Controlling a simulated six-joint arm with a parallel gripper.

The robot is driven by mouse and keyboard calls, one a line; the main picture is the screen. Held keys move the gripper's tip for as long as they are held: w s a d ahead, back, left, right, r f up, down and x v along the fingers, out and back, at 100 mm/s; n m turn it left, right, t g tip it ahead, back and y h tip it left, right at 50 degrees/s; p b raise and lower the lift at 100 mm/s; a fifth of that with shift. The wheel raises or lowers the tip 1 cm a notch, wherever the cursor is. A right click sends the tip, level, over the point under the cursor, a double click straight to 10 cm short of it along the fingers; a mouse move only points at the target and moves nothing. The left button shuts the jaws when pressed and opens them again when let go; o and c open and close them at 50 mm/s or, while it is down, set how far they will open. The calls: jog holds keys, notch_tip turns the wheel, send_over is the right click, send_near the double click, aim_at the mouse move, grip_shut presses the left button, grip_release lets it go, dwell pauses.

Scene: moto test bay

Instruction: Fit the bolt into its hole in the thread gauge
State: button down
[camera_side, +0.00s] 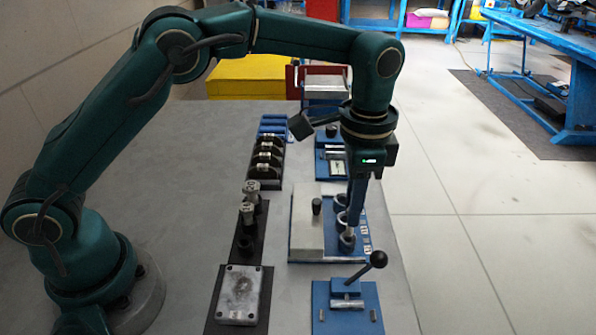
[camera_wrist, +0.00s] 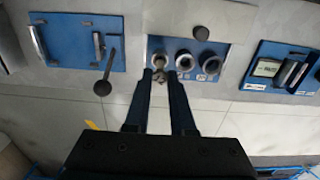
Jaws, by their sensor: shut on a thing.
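The thread gauge is a blue plate with a pale block and three dark ring holes; it stands below my gripper in the side view (camera_side: 301,222). In the wrist view its rings lie in a row (camera_wrist: 185,60). My gripper (camera_side: 352,222) points straight down and is shut on the bolt (camera_side: 350,232), of which only a small grey part shows below the fingers. The bolt is at the nearest ring (camera_side: 347,243), the leftmost in the wrist view (camera_wrist: 160,63). I cannot tell how far it is inside. The fingertips (camera_wrist: 160,75) hide most of it.
Two other bolts (camera_side: 249,208) stand in a black rack left of the gauge. A blue fixture with a black-knobbed lever (camera_side: 345,300) lies close in front. A grey metal block (camera_side: 238,294) sits at the front left. Another blue fixture (camera_side: 331,160) is behind the gauge.

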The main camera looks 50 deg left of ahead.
jog(key=shift+f, duration=1.15)
dwell(0.5)
dwell(0.4)
jog(key=c, duration=0.7)
grip_release()
jog(key=shift+r, duration=0.1)
jog(key=shift+r, duration=3.4)
